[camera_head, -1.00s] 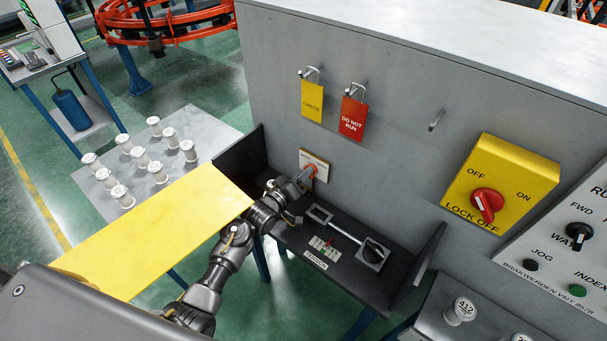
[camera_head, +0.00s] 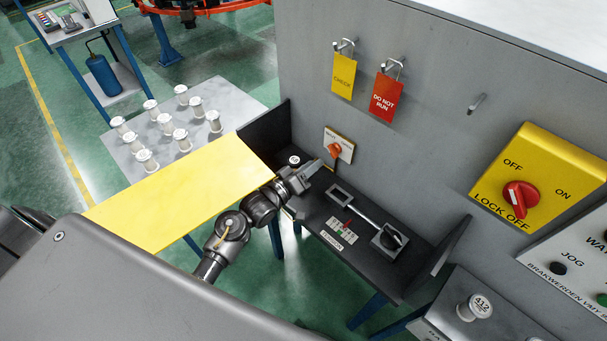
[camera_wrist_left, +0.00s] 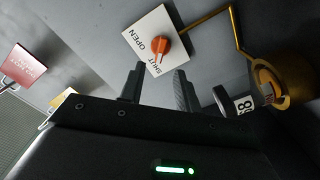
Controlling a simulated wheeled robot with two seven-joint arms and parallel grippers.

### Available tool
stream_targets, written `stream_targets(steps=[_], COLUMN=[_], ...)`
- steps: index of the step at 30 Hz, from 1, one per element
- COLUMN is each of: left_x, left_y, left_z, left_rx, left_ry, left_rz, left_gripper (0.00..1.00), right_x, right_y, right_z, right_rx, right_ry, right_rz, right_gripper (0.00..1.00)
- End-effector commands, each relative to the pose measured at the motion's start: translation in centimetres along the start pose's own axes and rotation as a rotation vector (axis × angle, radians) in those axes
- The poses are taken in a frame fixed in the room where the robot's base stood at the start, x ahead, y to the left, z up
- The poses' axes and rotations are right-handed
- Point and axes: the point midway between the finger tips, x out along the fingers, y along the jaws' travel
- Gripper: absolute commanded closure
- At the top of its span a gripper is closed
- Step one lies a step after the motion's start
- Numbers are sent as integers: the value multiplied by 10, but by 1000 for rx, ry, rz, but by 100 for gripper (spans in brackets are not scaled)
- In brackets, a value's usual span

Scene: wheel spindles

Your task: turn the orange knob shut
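The orange knob (camera_head: 334,151) sits on a small white plate (camera_head: 345,140) on the grey cabinet wall. In the left wrist view the knob (camera_wrist_left: 160,43) stands on its plate (camera_wrist_left: 148,28), which bears the words SHUT and OPEN. I cannot tell for sure which word the knob points at. My left gripper (camera_head: 320,167) is just in front of and below the knob in the head view. In the left wrist view its two fingers (camera_wrist_left: 158,88) are apart with nothing between them, and the knob shows beyond their tips. My right gripper is not in view.
A dark tray (camera_head: 375,266) below the knob holds a metal tool (camera_head: 365,215). Yellow (camera_head: 343,78) and red (camera_head: 385,97) tags hang above. A yellow lock-off switch (camera_head: 540,165) is at right. A yellow board (camera_head: 180,195) and a table of white spools (camera_head: 240,100) lie left.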

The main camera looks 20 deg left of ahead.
Motion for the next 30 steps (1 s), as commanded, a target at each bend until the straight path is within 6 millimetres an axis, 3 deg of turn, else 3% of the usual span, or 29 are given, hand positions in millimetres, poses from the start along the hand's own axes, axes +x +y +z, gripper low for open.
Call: stream_targets(steps=[3, 8, 26, 30], left_x=[-20, -33, -36, -47], left_y=[-2, 0, 0, -6], left_z=[2, 1, 0, 10], left_rx=[2, 0, 3, 64], left_ry=[-1, 0, -2, -44], left_rz=[-1, 0, -3, -75], left_gripper=[67, 67, 67, 67], right_x=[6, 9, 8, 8], right_y=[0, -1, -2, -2], right_z=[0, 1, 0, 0], right_rx=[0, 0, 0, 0], right_ry=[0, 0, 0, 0], right_rz=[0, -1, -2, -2], right_gripper=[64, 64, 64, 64])
